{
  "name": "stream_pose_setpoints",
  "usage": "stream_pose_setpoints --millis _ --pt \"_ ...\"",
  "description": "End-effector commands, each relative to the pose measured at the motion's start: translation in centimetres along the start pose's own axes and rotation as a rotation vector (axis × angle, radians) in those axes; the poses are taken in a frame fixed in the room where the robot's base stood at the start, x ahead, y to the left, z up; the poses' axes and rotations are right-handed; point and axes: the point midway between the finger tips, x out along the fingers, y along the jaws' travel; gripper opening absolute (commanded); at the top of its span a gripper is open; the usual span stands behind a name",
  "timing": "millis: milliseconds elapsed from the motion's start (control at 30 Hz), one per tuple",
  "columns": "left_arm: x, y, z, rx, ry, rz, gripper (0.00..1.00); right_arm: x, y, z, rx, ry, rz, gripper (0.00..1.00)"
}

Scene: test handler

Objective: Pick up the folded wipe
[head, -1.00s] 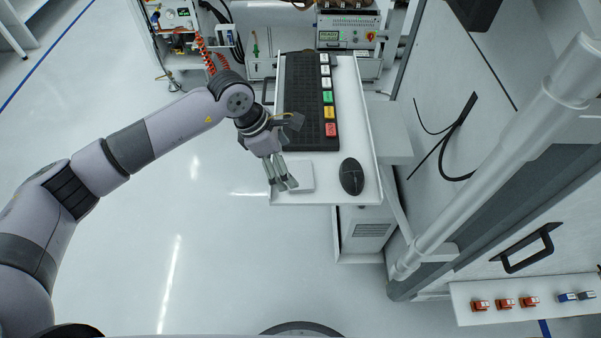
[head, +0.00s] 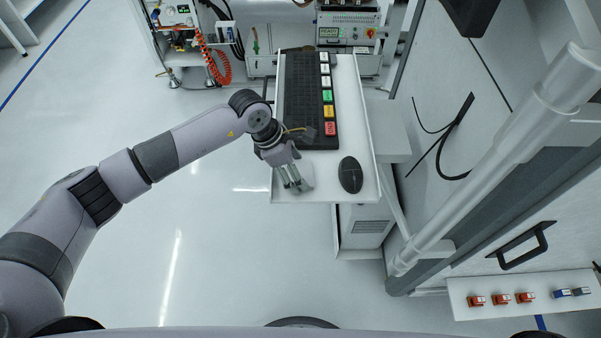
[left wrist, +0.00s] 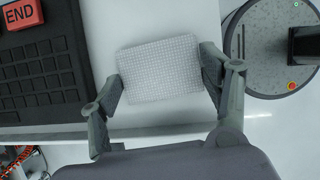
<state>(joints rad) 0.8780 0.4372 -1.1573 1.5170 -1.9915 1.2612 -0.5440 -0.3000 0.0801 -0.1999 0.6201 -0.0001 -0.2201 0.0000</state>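The folded wipe (left wrist: 160,70) is a flat, whitish square with a fine grid texture. It lies on the white shelf (head: 358,125) near its front left corner. In the head view the wipe (head: 305,172) is partly hidden by my left gripper (head: 296,187). In the left wrist view my left gripper (left wrist: 164,78) is open, with one finger on each side of the wipe. The fingertips are close to its edges; I cannot tell whether they touch. My right gripper is not in view.
A black keypad (head: 304,95) with coloured keys lies behind the wipe on the shelf. A black mouse (head: 350,175) sits to the right. A machine panel with a black handle (head: 523,247) stands further right. The floor left of the shelf is clear.

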Motion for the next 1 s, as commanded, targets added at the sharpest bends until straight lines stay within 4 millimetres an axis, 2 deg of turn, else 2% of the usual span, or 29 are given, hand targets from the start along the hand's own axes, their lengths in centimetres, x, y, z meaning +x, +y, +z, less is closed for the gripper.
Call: stream_pose_setpoints --millis 133,400,567,767,1000 --pt "0.0 0.0 0.0 0.000 0.000 0.001 0.59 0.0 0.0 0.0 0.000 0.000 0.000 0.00" --pt "-0.1 0.0 0.0 0.000 0.000 0.001 0.59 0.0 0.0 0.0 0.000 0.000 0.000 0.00" --pt "-1.1 0.1 0.5 0.001 -0.001 0.003 0.59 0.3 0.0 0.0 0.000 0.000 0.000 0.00" --pt "-4.3 0.2 1.8 0.004 -0.003 0.006 0.59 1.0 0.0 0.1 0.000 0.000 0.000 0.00" --pt "-10.7 0.2 4.5 0.004 -0.002 0.008 0.59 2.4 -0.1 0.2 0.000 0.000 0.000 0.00"
